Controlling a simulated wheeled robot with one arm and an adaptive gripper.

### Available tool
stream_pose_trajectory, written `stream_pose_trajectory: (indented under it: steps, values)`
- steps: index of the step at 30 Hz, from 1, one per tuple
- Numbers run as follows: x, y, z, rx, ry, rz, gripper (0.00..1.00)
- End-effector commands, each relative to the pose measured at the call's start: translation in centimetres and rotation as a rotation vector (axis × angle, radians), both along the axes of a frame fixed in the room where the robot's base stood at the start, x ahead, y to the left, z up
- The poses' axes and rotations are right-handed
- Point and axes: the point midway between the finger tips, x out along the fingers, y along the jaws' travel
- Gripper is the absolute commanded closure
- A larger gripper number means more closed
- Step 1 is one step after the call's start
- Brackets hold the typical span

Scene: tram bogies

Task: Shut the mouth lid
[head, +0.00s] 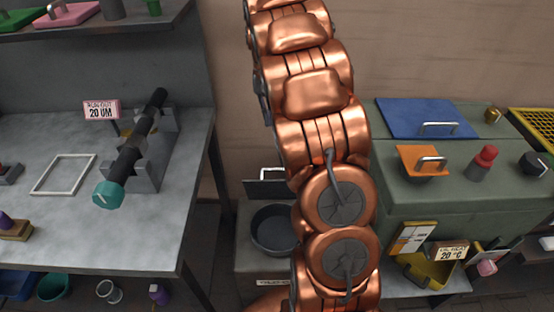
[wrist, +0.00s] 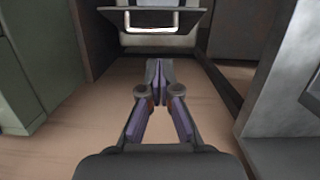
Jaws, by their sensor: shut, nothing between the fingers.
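The mouth lid (head: 262,190) is a dark flat panel with a pale bar handle. In the head view it stands raised behind a round dark mouth (head: 273,232) on a low grey box, partly covered by my copper arm. In the wrist view a dark panel with a light handle (wrist: 152,24), apparently this lid, lies ahead at the top of the picture. My gripper (wrist: 158,68) is shut and empty, with its purple-grey fingertips together, short of the panel and apart from it in the picture. The head view does not show my gripper.
A grey workbench (head: 60,240) with a dark roller in a cradle stands at the left. A green cabinet (head: 450,195) with handled lids and knobs stands at the right.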

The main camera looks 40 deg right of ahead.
Motion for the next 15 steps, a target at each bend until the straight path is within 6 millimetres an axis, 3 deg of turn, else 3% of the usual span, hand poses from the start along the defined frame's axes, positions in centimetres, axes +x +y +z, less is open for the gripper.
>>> stream_pose_trajectory:
  steps: [6, 15]
  values:
    - [2.1, -3.3, -2.5, 0.015, -0.001, -0.037, 1.00]
    - [2.9, -4.9, -3.7, 0.027, -0.001, -0.053, 1.00]
